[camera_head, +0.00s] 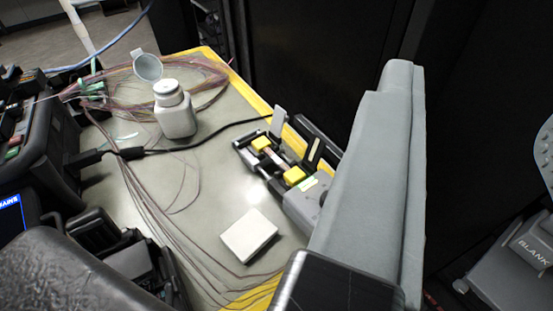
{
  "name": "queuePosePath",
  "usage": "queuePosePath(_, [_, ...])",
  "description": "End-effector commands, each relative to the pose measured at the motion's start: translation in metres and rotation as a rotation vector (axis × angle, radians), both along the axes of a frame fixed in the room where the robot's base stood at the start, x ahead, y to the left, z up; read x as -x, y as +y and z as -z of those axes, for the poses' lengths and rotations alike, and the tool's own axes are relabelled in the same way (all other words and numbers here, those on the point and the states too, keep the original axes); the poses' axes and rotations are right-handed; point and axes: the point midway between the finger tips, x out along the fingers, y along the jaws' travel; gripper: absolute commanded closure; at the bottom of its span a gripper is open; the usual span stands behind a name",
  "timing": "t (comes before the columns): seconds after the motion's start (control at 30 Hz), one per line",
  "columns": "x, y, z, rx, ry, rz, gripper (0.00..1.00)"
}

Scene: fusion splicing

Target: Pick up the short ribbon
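I cannot make out the short ribbon for sure. A short thin teal strand (127,136) lies on the grey work table (215,185) left of the white bottle; it is too small to identify. Long brown-purple fibres (150,205) run in loose curves along the table's left side, and more are bundled at the back. No gripper fingers show that I can recognise, so I cannot say whether anything is held.
A dispenser bottle (176,115) stands at the back. A small device with yellow blocks (292,176) sits at the right edge. A white block (249,235) lies in front. Black equipment (40,150) crowds the left. A tall grey panel (375,180) rises at right. The table's centre is fairly clear.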

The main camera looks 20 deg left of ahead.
Motion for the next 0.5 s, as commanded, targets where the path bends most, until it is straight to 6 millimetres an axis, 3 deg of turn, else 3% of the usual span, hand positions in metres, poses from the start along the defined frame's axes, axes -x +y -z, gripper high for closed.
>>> queuePosePath(0.17, [-0.016, 0.005, 0.003, 0.033, 0.069, -0.018, 0.63])
queuePosePath(0.5, [-0.086, 0.034, 0.021, 0.223, 0.409, -0.137, 0.63])
